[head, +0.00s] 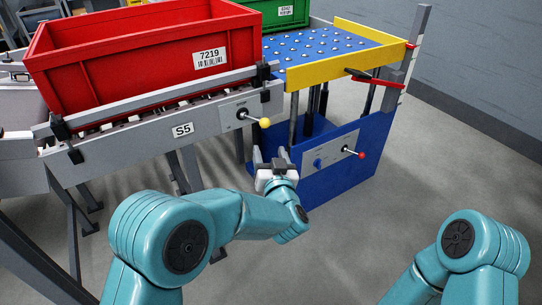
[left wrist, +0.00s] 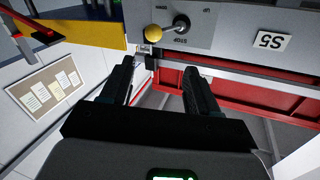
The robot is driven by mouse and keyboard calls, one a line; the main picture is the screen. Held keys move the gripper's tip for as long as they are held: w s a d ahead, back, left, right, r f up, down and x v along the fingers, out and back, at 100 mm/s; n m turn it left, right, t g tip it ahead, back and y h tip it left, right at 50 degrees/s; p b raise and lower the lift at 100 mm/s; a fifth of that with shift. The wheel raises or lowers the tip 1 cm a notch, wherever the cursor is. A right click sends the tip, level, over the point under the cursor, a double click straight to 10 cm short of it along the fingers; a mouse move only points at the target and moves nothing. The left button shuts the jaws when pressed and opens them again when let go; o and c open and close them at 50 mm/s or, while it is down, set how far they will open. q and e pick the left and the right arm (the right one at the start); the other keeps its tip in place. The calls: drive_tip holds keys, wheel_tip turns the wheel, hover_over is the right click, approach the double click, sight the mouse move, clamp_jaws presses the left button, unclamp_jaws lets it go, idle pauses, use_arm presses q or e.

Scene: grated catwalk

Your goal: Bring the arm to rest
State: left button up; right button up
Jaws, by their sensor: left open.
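My left arm (head: 165,235) is teal and reaches forward from the lower left in the head view. Its gripper (head: 271,158) is open and empty, in front of the grey conveyor's end and the blue lift base. In the left wrist view the two black fingers (left wrist: 158,68) stand apart with nothing between them. The lever with the yellow knob (head: 265,122) is on the conveyor's side panel, just above the gripper and apart from it in the head view. It also shows in the left wrist view (left wrist: 154,32). Part of my right arm (head: 470,250) shows at lower right; its gripper is out of view.
A red crate numbered 7219 (head: 150,55) sits on the S5 conveyor (head: 100,160). A lift table with a blue ball-studded top (head: 310,45) and blue base (head: 310,180) has a red-knobbed lever (head: 361,155). A green crate (head: 285,12) stands behind. Floor at right (head: 420,160) is clear.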

use_arm(q)
drive_tip(key=s+a+f+g+y, duration=0.2)
drive_tip(key=a+f+g, duration=0.2)
drive_tip(key=a+f, duration=1.1)
drive_tip(key=s+f+g+h, duration=0.6)
drive_tip(key=s+f+g, duration=0.1)
drive_tip(key=s+f, duration=1.1)
drive_tip(key=s+d+g+h, duration=0.2)
drive_tip(key=s+d+g, duration=0.1)
drive_tip(key=s, duration=0.5)
drive_tip(key=s+d+g+h, duration=0.2)
drive_tip(key=s+d+g, duration=0.1)
drive_tip(key=s, duration=0.5)
wheel_tip(320, 180, up, 23)
drive_tip(key=n+p, duration=0.1)
drive_tip(key=p, duration=2.3)
drive_tip(key=shift+s+r+n, duration=0.2)
drive_tip(key=shift+s+n, duration=0.1)
